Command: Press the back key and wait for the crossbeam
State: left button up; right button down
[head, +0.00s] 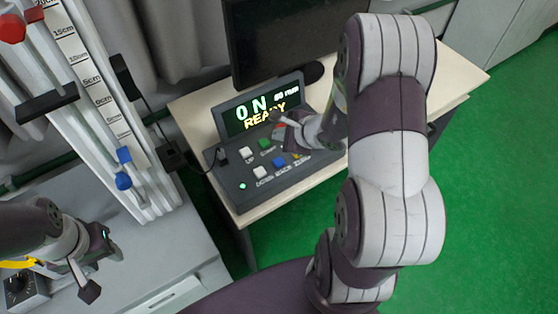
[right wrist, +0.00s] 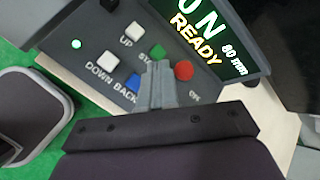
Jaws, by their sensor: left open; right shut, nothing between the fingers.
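The grey control box (head: 265,180) stands on a light table; its screen (head: 258,112) reads 0 N, 80 mm and READY. The blue back key (head: 278,161) is in its front row; it also shows in the right wrist view (right wrist: 133,82). My right gripper (right wrist: 156,66) is shut and empty over the keys, its tips seen between the green key (right wrist: 157,52) and the blue one. Contact with a key cannot be told. My left gripper (head: 100,270) is open and empty at lower left. A black bar (head: 47,107), perhaps the crossbeam, crosses the tower at upper left.
White up (head: 246,153) and down (head: 259,172) keys sit left of the blue one; a red key (right wrist: 183,70) is close to my right fingers. A dark monitor (head: 285,40) stands behind the box. The tower has a scale (head: 85,65) and blue knobs (head: 123,180).

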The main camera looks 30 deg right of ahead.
jog(key=b, duration=0.5)
send_over(281, 164)
notch_tip(281, 164, down, 8)
jog(key=shift+w+d+r, duration=0.1)
jog(key=shift+r, duration=0.15)
jog(key=shift+f+b, duration=0.25)
jog(key=shift+b, duration=0.25)
dwell(1.0)
jog(key=shift+f+b, duration=0.45)
jog(key=shift+b, duration=0.25)
